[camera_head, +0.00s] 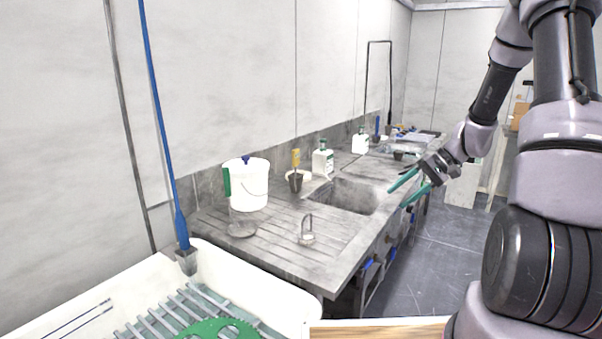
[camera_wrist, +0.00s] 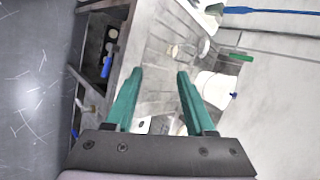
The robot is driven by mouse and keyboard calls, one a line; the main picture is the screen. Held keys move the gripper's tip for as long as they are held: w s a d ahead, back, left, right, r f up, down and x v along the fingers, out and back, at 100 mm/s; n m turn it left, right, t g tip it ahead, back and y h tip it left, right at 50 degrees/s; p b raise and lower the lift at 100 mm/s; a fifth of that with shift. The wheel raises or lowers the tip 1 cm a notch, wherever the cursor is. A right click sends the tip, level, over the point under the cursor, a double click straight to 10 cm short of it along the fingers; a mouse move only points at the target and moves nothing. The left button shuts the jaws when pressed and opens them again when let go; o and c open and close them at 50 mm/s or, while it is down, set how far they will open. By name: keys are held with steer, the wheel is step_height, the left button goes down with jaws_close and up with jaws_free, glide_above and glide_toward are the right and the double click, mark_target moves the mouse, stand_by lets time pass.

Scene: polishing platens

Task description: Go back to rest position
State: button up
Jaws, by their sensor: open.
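My gripper (camera_head: 408,188) is in the head view, right of centre, held in the air near the front edge of the counter (camera_head: 290,262). Its two green fingers are spread apart with nothing between them. In the wrist view the open green fingers (camera_wrist: 156,88) point toward the counter (camera_wrist: 153,53), apart from its surface. The arm reaches down from the upper right of the head view.
A sink (camera_head: 345,196) is set in the counter. A white tub (camera_head: 215,257) is at front left. The floor (camera_head: 440,255) at right is clear.

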steer(key=s+a+r+t+h, duration=0.1)
steer(key=s+r+t+h, duration=0.2)
steer(key=s+r, duration=0.7)
steer(key=s+a+r+m+t+h, duration=0.1)
steer(key=s+a+r+t+h, duration=0.1)
steer(key=s+r, duration=0.8)
step_height(320, 180, up, 5)
steer(key=shift+s+r+t+h, duration=0.2)
steer(key=shift+t+h, duration=0.4)
steer(key=shift+h, duration=0.4)
